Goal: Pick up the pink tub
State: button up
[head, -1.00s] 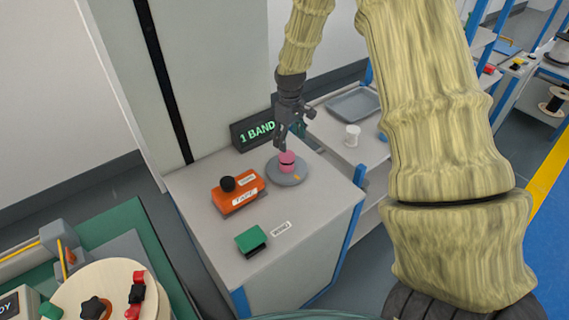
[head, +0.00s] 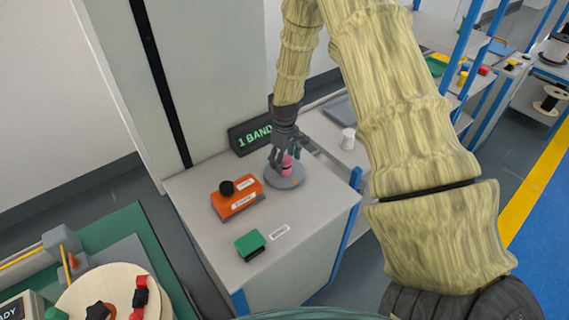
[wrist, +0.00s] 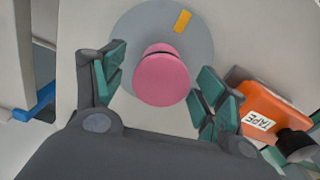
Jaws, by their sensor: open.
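The pink tub (wrist: 162,78) stands on a round grey plate (wrist: 197,40) with an orange mark. In the head view the tub (head: 287,166) is partly hidden by my gripper (head: 281,161), and the plate (head: 284,182) shows around it. In the wrist view my gripper (wrist: 158,88) is open, with its green-padded fingers on either side of the tub. Gaps show between the fingers and the tub in that view.
An orange tape box (head: 236,198) with a black knob sits left of the plate. A green block (head: 250,244) lies nearer. A dark "1 BAND" display (head: 252,137) stands behind. A white spool (head: 348,138) stands at the right.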

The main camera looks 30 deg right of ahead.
aim_at(285, 160)
jog(key=shift+f+p, duration=0.45)
jog(key=shift+f, duration=1.05)
jog(key=c, duration=1.1)
jog(key=shift+r, duration=0.15)
